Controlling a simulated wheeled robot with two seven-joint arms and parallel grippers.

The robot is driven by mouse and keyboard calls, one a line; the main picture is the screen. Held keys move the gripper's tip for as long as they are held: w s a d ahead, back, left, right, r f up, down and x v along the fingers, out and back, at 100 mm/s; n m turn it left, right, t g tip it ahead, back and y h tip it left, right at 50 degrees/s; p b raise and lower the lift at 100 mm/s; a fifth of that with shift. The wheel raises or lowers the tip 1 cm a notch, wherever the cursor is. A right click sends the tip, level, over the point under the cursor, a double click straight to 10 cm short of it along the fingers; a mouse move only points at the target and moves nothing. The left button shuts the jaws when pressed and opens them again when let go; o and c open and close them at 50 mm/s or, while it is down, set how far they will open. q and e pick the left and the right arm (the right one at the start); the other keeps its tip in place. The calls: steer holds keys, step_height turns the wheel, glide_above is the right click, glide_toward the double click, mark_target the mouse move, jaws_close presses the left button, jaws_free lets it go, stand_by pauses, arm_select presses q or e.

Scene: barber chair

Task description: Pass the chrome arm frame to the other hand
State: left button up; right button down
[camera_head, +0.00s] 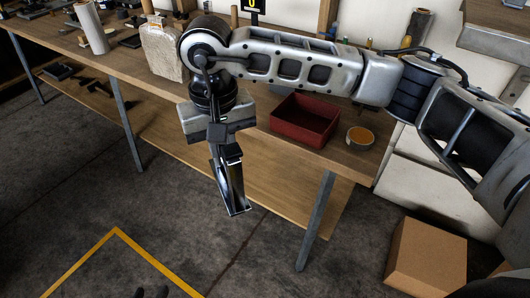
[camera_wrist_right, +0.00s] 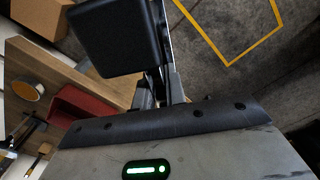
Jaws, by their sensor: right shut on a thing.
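My right gripper (camera_head: 224,143) points down in front of the bench, at the end of the arm from the right. It is shut on the chrome arm frame (camera_head: 232,188), a narrow shiny piece with dark parts that hangs below the fingers over the floor. In the right wrist view, the fingers (camera_wrist_right: 160,90) close on the frame, which shows as a thin strip beside a black pad (camera_wrist_right: 118,38). Dark tips at the bottom edge of the head view seem to be my left gripper (camera_head: 151,293), apart from the frame; its jaws are too cut off to judge.
The wooden bench (camera_head: 140,90) runs behind, with a red tray (camera_head: 305,120), a round tin (camera_head: 360,138) and a stone-like block (camera_head: 162,52) on top. A cardboard box (camera_head: 427,258) stands at lower right. The floor by the yellow line (camera_head: 90,258) is clear.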

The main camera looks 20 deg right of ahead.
arm_select(q)
steer(key=shift+o, duration=1)
steer(key=w+a+r+m+g+h, duration=0.15)
steer(key=w+m+g+h, duration=0.3)
steer(key=w, duration=1.25)
steer(key=w+r+m+g+h, duration=0.25)
steer(key=r+m, duration=0.25)
steer(key=r, duration=0.6)
steer(key=w+r+m+g+h, duration=0.25)
steer(key=r+m, duration=0.25)
steer(key=r, duration=0.6)
steer(key=w+x, duration=0.1)
steer(key=x, duration=1)
steer(key=shift+r, duration=0.2)
arm_select(e)
steer(key=w+a+r, duration=0.2)
steer(key=w+a, duration=0.2)
steer(key=a, duration=0.7)
steer(key=shift+w+a+r+n, duration=0.2)
steer(key=shift+a+n, duration=0.1)
arm_select(q)
steer(key=shift+w+d, duration=0.1)
